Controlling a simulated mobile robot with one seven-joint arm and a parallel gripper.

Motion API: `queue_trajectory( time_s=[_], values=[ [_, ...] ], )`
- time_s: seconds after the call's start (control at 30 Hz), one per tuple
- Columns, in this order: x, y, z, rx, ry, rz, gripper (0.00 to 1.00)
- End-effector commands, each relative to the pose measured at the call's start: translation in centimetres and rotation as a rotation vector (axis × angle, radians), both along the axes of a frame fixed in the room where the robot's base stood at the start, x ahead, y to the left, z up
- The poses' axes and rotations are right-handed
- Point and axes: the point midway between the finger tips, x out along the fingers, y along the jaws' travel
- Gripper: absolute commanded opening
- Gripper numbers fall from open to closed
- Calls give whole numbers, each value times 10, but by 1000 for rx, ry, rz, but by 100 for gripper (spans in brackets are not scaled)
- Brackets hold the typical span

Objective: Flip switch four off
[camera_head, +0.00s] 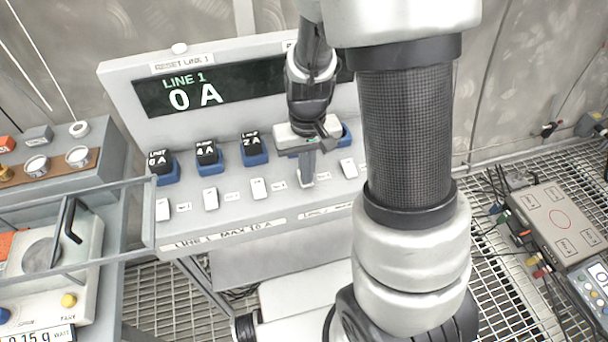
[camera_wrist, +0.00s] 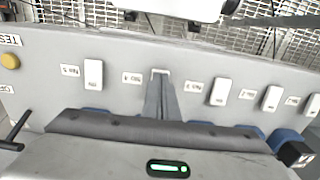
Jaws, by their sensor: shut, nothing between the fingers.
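The sloped grey panel (camera_head: 225,225) carries a row of white rocker switches. Switch four (camera_wrist: 160,71) shows only as a pale edge at my fingertips in the wrist view, beside the label "No 4" (camera_wrist: 131,78). My gripper (camera_head: 306,180) is shut and empty, its fingers pointing down at this switch; it also shows in the wrist view (camera_wrist: 161,80). The fingers hide most of the switch, so its position and whether they touch it cannot be told. Switch three (camera_head: 259,189) and switch five (camera_head: 348,168) stand on either side.
A display (camera_head: 215,88) reads "LINE 1 0 A". Blue-based blocks marked with amperes, such as the "2 A" one (camera_head: 254,148), stand behind the switches. A yellow button (camera_wrist: 10,61) is beyond switch five. A scale (camera_head: 50,255) stands left, a grey box (camera_head: 555,220) right.

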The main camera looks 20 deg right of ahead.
Motion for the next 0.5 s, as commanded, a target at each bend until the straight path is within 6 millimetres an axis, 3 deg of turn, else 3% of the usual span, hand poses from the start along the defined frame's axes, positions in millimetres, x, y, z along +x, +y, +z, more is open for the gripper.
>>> queue_trajectory(
  time_s=[0.5],
  values=[
    [0,0,38,0,0,1,0]
  ],
)
